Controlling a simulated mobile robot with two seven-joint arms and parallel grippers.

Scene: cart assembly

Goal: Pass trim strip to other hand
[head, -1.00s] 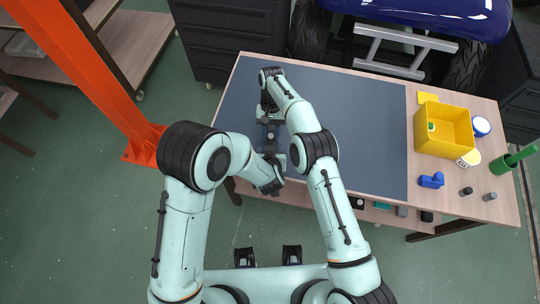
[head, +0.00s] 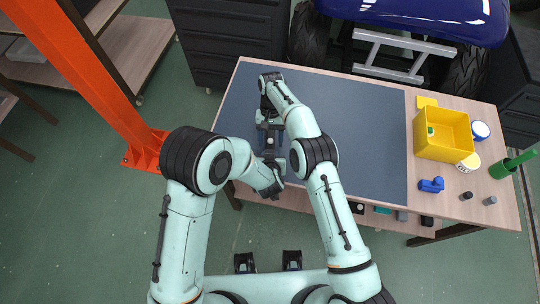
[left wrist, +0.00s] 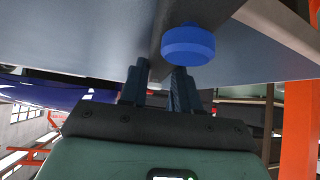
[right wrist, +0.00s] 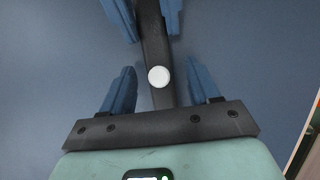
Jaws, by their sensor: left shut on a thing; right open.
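The trim strip is a dark narrow bar with a white disc, seen in the right wrist view (right wrist: 153,45). My left gripper (right wrist: 146,14) is shut on it at the top of that view. In the left wrist view (left wrist: 157,85) its fingers close around the strip, and a blue round knob (left wrist: 188,45) shows beside them. My right gripper (right wrist: 160,88) is open, with one finger on each side of the strip near the white disc. In the head view the right gripper (head: 270,124) is over the left part of the mat, and the arms partly hide the strip.
A dark blue mat (head: 365,110) covers most of the table. At the right stand a yellow bin (head: 443,148), a blue part (head: 431,185), a green holder (head: 500,168) and small cylinders. An orange post (head: 95,90) stands left of the table. The mat's middle is clear.

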